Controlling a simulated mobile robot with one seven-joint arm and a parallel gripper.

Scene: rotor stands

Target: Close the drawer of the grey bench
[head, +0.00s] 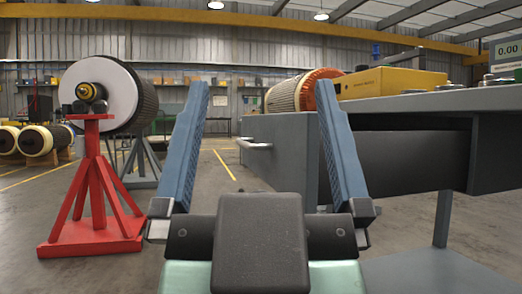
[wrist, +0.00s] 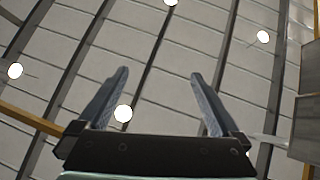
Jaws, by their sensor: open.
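The grey bench (head: 430,102) stands at the right, its top at about the height of my fingertips. Its drawer (head: 280,155) shows as a grey front panel jutting out to the left from under the top, with a pale bar handle (head: 256,145) on it. The drawer appears pulled out; how far is hard to tell. My gripper (head: 260,90) is open and empty, its two blue fingers pointing up and forward. The right finger overlaps the drawer panel in the head view; contact cannot be told. In the wrist view my gripper (wrist: 160,73) has a brownish-grey panel and pale bar at its right.
A red stand (head: 95,205) holds a rotor (head: 110,95) at the left. A yellow box (head: 392,83) and an orange-ended rotor (head: 300,92) show at the right. The bench has a leg (head: 442,218) and a low shelf (head: 430,272). The middle floor is clear.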

